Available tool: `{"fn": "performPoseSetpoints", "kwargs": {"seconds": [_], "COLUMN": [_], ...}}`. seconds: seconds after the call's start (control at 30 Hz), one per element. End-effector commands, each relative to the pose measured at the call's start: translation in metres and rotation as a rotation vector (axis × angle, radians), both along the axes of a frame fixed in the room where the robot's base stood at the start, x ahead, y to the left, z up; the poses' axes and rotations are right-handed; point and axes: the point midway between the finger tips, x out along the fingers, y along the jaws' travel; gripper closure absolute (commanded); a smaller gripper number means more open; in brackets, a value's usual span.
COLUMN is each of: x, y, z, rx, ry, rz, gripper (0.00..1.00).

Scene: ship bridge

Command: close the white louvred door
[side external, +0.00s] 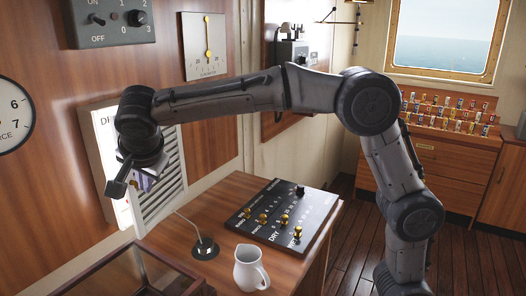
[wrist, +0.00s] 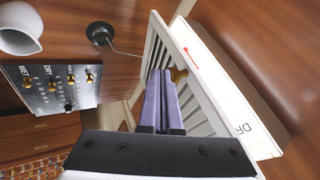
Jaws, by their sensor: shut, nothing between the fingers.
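The white louvred door (side external: 165,190) hangs on the wooden wall panel and stands out at an angle beside a white gauge face marked "DR" (side external: 103,140). In the wrist view the door (wrist: 207,112) shows its slats and a brass knob (wrist: 179,75). The gauge face (wrist: 222,85) with a red needle lies to its right. My gripper (side external: 145,183) is in front of the door, its fingers partly hidden by the wrist in the side view. In the wrist view the shut, empty purple fingers (wrist: 160,75) lie close beside the knob; contact cannot be told.
A black control panel (side external: 280,215) with brass knobs lies on the wooden desk right of the door. A white jug (side external: 250,268) and a black round base with a thin stalk (side external: 205,246) stand nearby. A wood-framed case is at the lower left.

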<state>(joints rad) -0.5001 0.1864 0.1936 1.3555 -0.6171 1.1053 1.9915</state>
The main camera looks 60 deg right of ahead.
Motion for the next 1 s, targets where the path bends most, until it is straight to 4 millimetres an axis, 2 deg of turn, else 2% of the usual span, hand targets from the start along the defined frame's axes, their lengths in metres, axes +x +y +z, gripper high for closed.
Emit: {"fn": "performPoseSetpoints", "kwargs": {"seconds": [0.2,0.4,0.63,1.0], "x": [0.029,0.045,0.055,0.058], "y": [0.013,0.017,0.019,0.019], "z": [-0.001,0.0,0.0,0.0], "rx": [-0.001,0.001,0.002,0.0], "ry": [0.0,0.0,-0.001,-0.005], "rz": [-0.131,-0.132,-0.129,-0.125], "gripper": [1.0,1.0,1.0,1.0]}}
